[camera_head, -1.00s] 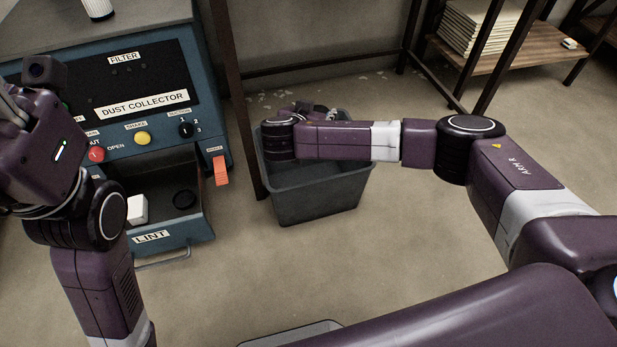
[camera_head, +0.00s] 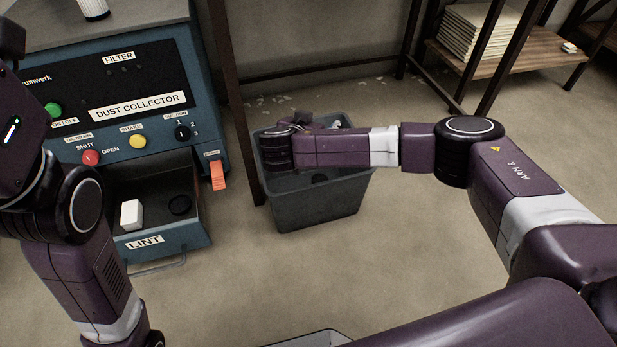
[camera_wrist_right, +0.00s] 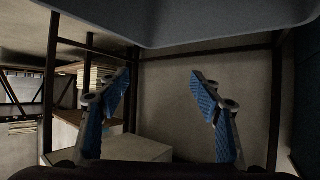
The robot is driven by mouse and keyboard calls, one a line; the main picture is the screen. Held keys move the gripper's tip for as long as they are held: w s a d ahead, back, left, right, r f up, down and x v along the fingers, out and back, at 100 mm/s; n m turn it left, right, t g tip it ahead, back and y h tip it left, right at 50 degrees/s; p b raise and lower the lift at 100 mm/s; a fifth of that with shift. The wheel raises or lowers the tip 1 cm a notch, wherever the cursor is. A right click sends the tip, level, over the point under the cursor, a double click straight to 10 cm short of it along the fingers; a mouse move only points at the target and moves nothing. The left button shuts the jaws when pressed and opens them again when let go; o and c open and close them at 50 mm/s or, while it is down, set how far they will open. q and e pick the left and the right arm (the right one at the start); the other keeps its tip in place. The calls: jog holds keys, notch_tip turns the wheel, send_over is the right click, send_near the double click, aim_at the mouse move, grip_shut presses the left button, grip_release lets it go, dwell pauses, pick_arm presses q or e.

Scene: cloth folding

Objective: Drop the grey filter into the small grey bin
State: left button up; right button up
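The small grey bin (camera_head: 317,208) stands on the floor right of the dust collector. My right gripper is over the bin's opening in the head view, mostly hidden behind its own wrist. In the right wrist view my right gripper (camera_wrist_right: 162,78) has its blue-padded fingers wide apart with nothing between them. A grey surface, probably the bin, fills the top of that view.
The blue dust collector (camera_head: 122,75) stands at the left with its LINT drawer (camera_head: 145,243) open. A white ridged cylinder (camera_head: 93,8) stands on top. Dark rack posts rise behind the bin.

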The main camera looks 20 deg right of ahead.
jog(key=v, duration=1.2)
